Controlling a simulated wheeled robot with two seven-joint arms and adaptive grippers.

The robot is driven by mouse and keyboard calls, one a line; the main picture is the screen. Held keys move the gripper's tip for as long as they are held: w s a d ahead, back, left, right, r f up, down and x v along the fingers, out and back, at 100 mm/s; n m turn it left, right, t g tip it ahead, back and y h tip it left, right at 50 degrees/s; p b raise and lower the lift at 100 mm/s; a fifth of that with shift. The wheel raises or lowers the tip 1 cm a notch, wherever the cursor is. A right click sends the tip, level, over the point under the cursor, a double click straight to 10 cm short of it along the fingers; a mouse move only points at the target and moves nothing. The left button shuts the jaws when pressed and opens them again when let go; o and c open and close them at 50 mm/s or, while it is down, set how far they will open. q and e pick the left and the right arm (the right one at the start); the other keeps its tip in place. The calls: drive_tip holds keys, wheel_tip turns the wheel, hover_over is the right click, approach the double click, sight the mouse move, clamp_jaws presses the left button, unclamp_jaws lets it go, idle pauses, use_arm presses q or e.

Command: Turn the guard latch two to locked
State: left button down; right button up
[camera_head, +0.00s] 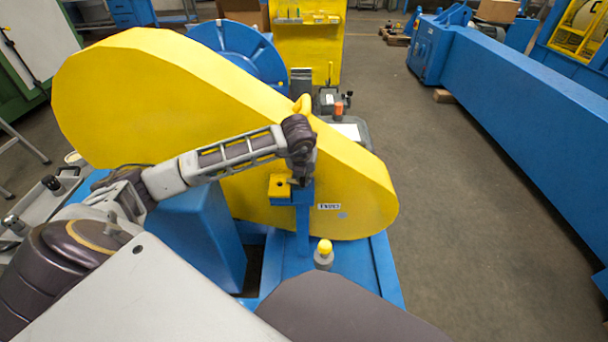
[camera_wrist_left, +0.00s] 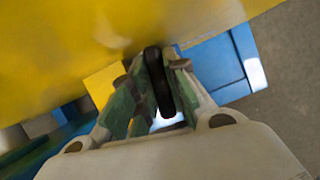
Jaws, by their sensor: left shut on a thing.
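The large yellow chain guard (camera_head: 130,95) fills the middle of the head view; its yellow face also shows in the wrist view (camera_wrist_left: 50,45). My left gripper (camera_head: 298,178) is at its near face, beside a small yellow block (camera_head: 280,187) on a blue post (camera_head: 303,225). In the wrist view, my left gripper (camera_wrist_left: 160,80) is shut on a dark upright bar (camera_wrist_left: 157,75), which appears to be the latch handle. The gripper hides most of the latch in the head view, so I cannot tell its turned position. My right gripper is out of view.
A grey post with a yellow knob (camera_head: 324,254) stands on the blue base (camera_head: 365,265) in front of the guard. A blue wheel (camera_head: 240,48) is behind it. A long blue beam (camera_head: 520,110) runs along the right, with clear floor (camera_head: 430,180) between.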

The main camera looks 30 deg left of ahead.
use_arm(q)
drive_tip(key=shift+n+y, duration=0.3)
drive_tip(key=shift+n, duration=0.6)
drive_tip(key=c, duration=1.4)
unclamp_jaws()
drive_tip(key=shift+w+v, duration=0.1)
drive_tip(key=shift+v, duration=2.9)
drive_tip(key=shift+w+v, duration=0.15)
drive_tip(key=shift+v, duration=2.85)
drive_tip(key=shift+s, duration=0.1)
